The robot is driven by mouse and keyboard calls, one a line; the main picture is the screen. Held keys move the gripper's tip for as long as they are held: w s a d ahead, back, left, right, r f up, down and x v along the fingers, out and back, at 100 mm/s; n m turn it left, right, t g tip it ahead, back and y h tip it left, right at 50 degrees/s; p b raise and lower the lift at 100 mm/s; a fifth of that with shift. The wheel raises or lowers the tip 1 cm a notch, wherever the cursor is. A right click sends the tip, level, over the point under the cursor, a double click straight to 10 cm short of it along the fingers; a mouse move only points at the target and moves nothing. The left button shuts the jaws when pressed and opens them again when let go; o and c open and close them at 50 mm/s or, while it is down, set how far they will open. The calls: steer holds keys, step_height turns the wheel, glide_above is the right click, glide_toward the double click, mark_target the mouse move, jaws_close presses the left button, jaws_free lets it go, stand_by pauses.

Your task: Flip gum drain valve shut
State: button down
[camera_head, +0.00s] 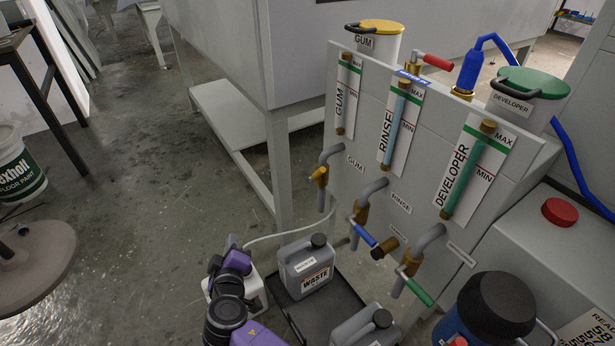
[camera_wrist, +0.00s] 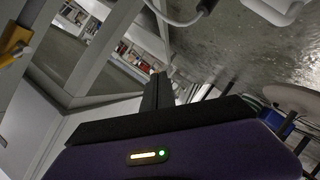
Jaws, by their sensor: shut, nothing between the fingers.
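The gum drain valve (camera_head: 319,177) is a small brass and yellow fitting on the grey pipe below the GUM label, at the left of the processor's front panel. Its lever looks short from this angle, and I cannot tell its exact position. A yellow and brass fitting at the left edge of the wrist view, which looks like the same valve (camera_wrist: 14,42), is partly cut off. My gripper (camera_wrist: 157,88) is shut and empty in the wrist view, with its dark fingers apart from that fitting. In the head view I cannot make out the fingertips.
The blue-handled rinse valve (camera_head: 364,236) and green-handled developer valve (camera_head: 419,291) are to the right. A grey waste canister (camera_head: 306,268) with a hose stands below on a dark tray. A white frame leg (camera_head: 281,172) stands left of the panel. Open floor lies further left.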

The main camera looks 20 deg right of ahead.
steer(key=w+d+r+m+t+h+b, duration=0.1)
steer(key=w+d+r+m+h, duration=0.1)
steer(key=w+d+r+h, duration=0.5)
steer(key=m+g+h, duration=0.1)
steer(key=m+h, duration=0.4)
steer(key=h, duration=0.3)
glide_toward(317, 174)
steer(key=w+a+r, duration=0.3)
steer(key=a, duration=0.1)
steer(key=shift+w+d, duration=0.1)
steer(key=shift+w, duration=0.1)
steer(key=w+d+b, duration=0.1)
steer(key=w+d, duration=0.2)
steer(key=d, duration=0.5)
steer(key=shift+w+d+r, duration=0.2)
steer(key=shift+d+r, duration=0.1)
steer(key=shift+d, duration=0.1)
